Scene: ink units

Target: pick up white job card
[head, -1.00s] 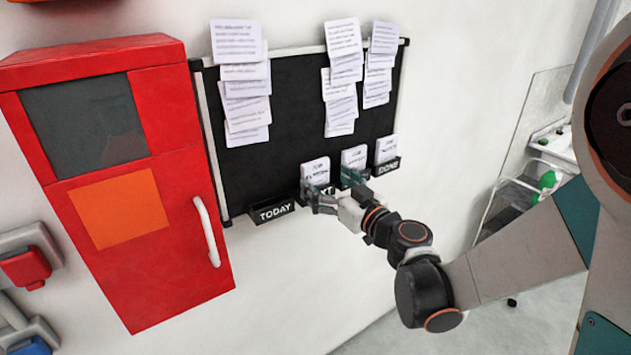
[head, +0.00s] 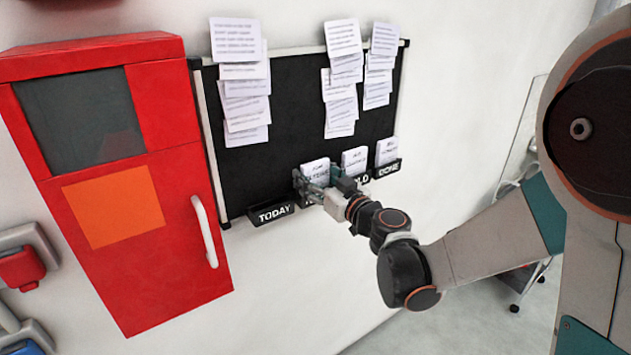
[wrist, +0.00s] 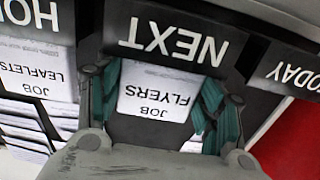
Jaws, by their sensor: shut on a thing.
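The white job card (head: 314,168), printed "JOB FLYERS" in the wrist view (wrist: 152,92), is in the black "NEXT" holder (wrist: 180,38) at the board's lower edge. My gripper (head: 323,180) is at this holder, its teal fingers on either side of the card in the wrist view (wrist: 162,95). It is shut on the card. The card's lower part is hidden by the holder and my gripper in the head view.
White cards (head: 354,158) and (head: 386,150) stand in the "HOLD" and "DONE" holders to the right. The "TODAY" holder (head: 272,213) is close on the left and looks empty. Several papers hang on the black board (head: 290,110). A red cabinet (head: 170,110) stands left.

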